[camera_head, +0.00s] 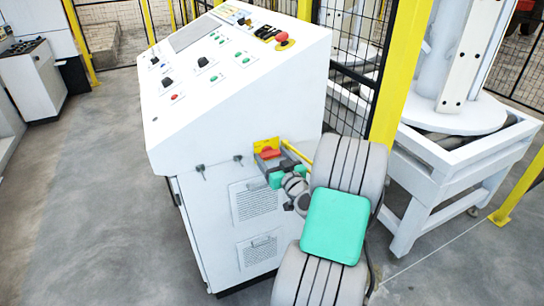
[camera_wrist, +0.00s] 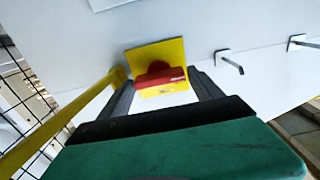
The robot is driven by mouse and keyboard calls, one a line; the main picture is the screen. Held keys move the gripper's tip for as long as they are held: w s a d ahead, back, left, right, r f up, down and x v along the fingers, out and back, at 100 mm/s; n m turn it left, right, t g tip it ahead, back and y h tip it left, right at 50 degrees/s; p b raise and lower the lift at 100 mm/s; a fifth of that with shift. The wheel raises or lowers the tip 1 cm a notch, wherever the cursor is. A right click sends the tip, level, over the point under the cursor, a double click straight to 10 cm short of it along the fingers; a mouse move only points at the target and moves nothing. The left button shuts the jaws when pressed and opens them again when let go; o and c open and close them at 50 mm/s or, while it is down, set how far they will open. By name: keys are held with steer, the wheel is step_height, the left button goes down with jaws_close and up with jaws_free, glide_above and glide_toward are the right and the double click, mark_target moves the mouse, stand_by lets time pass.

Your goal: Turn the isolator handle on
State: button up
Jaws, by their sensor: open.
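The isolator handle (camera_head: 268,153) is red on a yellow plate (camera_head: 266,144), fixed to the side of the white control cabinet. In the wrist view the red handle (camera_wrist: 159,75) lies roughly horizontal across its yellow plate (camera_wrist: 150,53). My gripper (camera_head: 283,163) is in front of the handle. In the wrist view my gripper (camera_wrist: 163,88) shows its two dark fingers spread, one on each side of the handle. The fingers look open, and I cannot tell whether either touches the handle.
The white cabinet (camera_head: 220,220) has a sloped panel with buttons, switches and a red emergency stop (camera_head: 282,38). Two key-like latches (camera_wrist: 229,62) stick out right of the handle. A yellow post (camera_head: 398,75) and mesh fence stand close on the right. Floor left of the cabinet is clear.

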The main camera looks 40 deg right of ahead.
steer(key=c, duration=1.1)
steer(key=shift+m, duration=0.4)
steer(key=m+b, duration=0.1)
steer(key=m, duration=0.2)
steer(key=shift+d+m, duration=0.1)
steer(key=shift+m, duration=0.2)
steer(key=m, duration=0.4)
steer(key=shift+d+f+m, duration=0.1)
steer(key=shift+m, duration=0.2)
steer(key=m+p, duration=0.1)
steer(key=m, duration=0.3)
steer(key=shift+m, duration=0.3)
steer(key=shift+s+f+m+p, duration=0.15)
steer(key=shift+m+p, duration=0.65)
steer(key=shift+m, duration=1.4)
